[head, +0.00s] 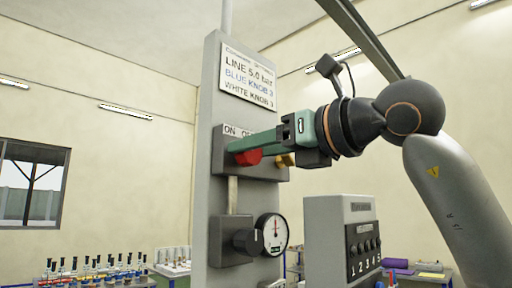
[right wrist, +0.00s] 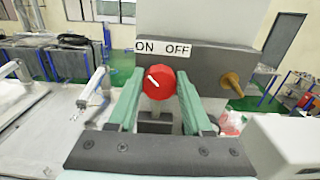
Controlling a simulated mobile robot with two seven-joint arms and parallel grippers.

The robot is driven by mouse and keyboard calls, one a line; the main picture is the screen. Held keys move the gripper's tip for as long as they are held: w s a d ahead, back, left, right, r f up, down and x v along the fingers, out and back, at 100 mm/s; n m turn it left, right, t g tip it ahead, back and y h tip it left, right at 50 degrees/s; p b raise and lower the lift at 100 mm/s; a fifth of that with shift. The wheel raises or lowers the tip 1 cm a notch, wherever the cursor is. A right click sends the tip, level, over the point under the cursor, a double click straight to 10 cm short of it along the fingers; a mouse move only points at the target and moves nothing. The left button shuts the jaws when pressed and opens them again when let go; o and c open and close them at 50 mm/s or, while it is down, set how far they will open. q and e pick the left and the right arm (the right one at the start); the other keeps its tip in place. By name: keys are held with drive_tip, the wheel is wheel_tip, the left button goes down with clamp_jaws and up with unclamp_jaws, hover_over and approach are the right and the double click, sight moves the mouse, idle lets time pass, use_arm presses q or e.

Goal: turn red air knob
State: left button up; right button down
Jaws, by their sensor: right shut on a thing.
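The red air knob (head: 248,157) sits on a dark grey block on the tall grey panel post, below an ON/OFF label. In the right wrist view the red knob (right wrist: 160,83) is round, and its white mark points to the upper left, towards ON. My right gripper (head: 241,149) has green fingers and reaches in from the right. Its fingers lie on both sides of the knob and are shut on it, as the right wrist view (right wrist: 160,88) also shows. In the head view the fingers hide part of the knob. My left gripper is not in view.
A brass fitting (right wrist: 232,84) sticks out right of the knob. A round gauge (head: 272,235) and a dark regulator knob (head: 248,241) are lower on the post. A grey box with numbered knobs (head: 342,240) stands to the right. Bottle racks (head: 92,272) stand at lower left.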

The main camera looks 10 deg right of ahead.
drive_tip(key=shift+m, duration=0.3)
drive_tip(key=m+b, duration=0.1)
drive_tip(key=m, duration=0.1)
drive_tip(key=m+b, duration=0.1)
drive_tip(key=m, duration=0.2)
drive_tip(key=m+b, duration=0.2)
drive_tip(key=m, duration=0.1)
drive_tip(key=shift+w+d+f, duration=0.1)
drive_tip(key=shift+d+f, duration=0.05)
drive_tip(key=shift+d, duration=0.1)
drive_tip(key=m+b, duration=0.2)
drive_tip(key=m, duration=0.2)
drive_tip(key=shift+m, duration=0.4)
drive_tip(key=m+b, duration=0.1)
drive_tip(key=m, duration=0.2)
drive_tip(key=shift+f, duration=0.1)
drive_tip(key=shift+d+m+b, duration=0.1)
drive_tip(key=shift+m+b, duration=0.25)
drive_tip(key=shift+m, duration=0.55)
